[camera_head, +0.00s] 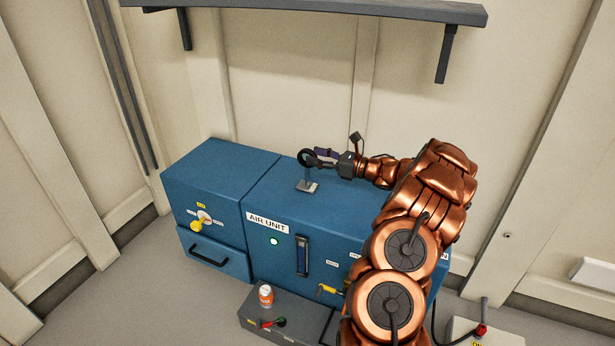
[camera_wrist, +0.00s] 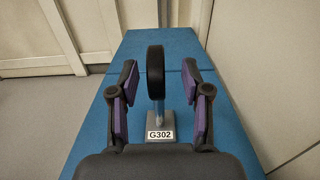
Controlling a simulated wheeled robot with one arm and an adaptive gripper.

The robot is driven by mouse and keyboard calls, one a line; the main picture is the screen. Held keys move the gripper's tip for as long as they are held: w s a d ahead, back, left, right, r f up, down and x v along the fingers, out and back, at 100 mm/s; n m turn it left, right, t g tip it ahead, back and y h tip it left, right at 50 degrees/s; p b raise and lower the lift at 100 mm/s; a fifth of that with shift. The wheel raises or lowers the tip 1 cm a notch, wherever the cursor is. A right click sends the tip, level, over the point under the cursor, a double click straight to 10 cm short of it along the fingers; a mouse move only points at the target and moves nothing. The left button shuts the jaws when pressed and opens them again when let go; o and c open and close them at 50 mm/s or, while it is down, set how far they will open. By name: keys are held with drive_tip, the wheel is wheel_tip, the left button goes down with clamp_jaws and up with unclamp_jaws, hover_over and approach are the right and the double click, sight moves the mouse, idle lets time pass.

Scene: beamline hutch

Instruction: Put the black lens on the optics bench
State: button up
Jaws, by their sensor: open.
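The black lens (camera_head: 306,158) is a dark ring on a grey post with a small base, standing upright on top of the blue cabinet marked AIR UNIT. In the wrist view the lens (camera_wrist: 155,72) shows edge-on, with a label G302 on its base. My gripper (camera_head: 318,158) reaches in from the right at the height of the ring. In the wrist view my gripper (camera_wrist: 158,77) is open, with one purple-padded finger on each side of the lens and a visible gap on both sides. No optics bench can be made out in these views.
The AIR UNIT cabinet (camera_head: 350,222) joins a second blue cabinet (camera_head: 215,165) with a yellow-handled switch. A grey shelf (camera_head: 310,10) is on the wall above. An orange and white bottle (camera_head: 266,295) stands on a low grey box (camera_head: 290,312) in front. Floor at left is clear.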

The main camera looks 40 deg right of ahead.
sight(300, 153)
drive_tip(key=x, duration=0.2)
drive_tip(key=b+x, duration=0.1)
drive_tip(key=x, duration=0.1)
drive_tip(key=shift+a, duration=0.35)
drive_tip(key=shift+w+a, duration=0.3)
drive_tip(key=shift+w, duration=0.35)
clamp_jaws()
